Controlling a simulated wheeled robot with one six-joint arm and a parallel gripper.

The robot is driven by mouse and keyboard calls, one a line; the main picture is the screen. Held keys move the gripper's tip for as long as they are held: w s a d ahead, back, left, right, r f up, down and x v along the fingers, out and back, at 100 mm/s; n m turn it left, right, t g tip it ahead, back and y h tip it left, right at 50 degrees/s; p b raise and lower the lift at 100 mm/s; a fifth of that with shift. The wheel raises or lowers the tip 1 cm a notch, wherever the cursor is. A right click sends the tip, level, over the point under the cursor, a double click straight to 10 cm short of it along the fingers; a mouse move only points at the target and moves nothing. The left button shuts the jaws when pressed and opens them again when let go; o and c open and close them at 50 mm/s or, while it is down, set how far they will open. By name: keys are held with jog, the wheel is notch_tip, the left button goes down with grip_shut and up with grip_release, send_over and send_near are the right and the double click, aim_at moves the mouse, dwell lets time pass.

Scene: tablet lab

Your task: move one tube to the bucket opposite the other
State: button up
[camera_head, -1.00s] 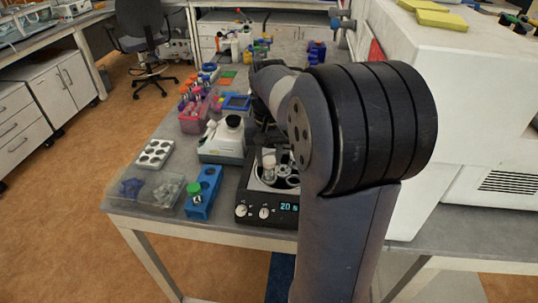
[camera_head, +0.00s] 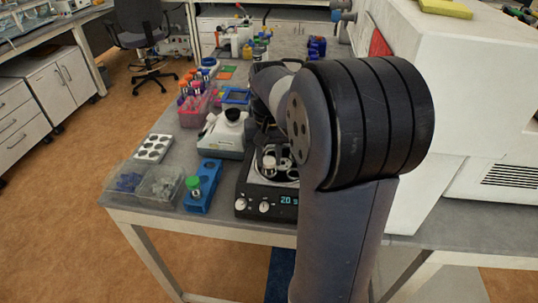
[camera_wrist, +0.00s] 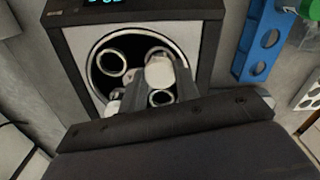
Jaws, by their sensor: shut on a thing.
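The centrifuge (camera_head: 267,207) is a dark box with its rotor well open, near the bench's front edge. In the wrist view its round well (camera_wrist: 95,88) holds ring-shaped buckets, one empty at the left (camera_wrist: 110,62) and one empty at the lower middle (camera_wrist: 160,98). My gripper (camera_wrist: 155,80) is shut on a pale-capped tube (camera_wrist: 160,72) over the rotor. The tube also shows upright in the head view (camera_head: 269,166). Whether its lower end is inside a bucket is hidden. A small whitish shape (camera_wrist: 113,107) beside the left finger may be the other tube; I cannot tell.
A blue rack (camera_head: 199,204) with a green-capped tube (camera_head: 194,183) stands left of the centrifuge. Left of it are a clear bin (camera_head: 160,184) and a white holed tray (camera_head: 153,148). A white device (camera_head: 224,134) stands behind. A large white machine (camera_head: 480,90) borders the right.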

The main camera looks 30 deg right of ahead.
jog(key=o, duration=0.9)
notch_tip(320, 180, up, 11)
jog(key=shift+f, duration=0.1)
jog(key=shift+f, duration=0.1)
jog(key=shift+f, duration=4.8)
jog(key=shift+f, duration=0.15)
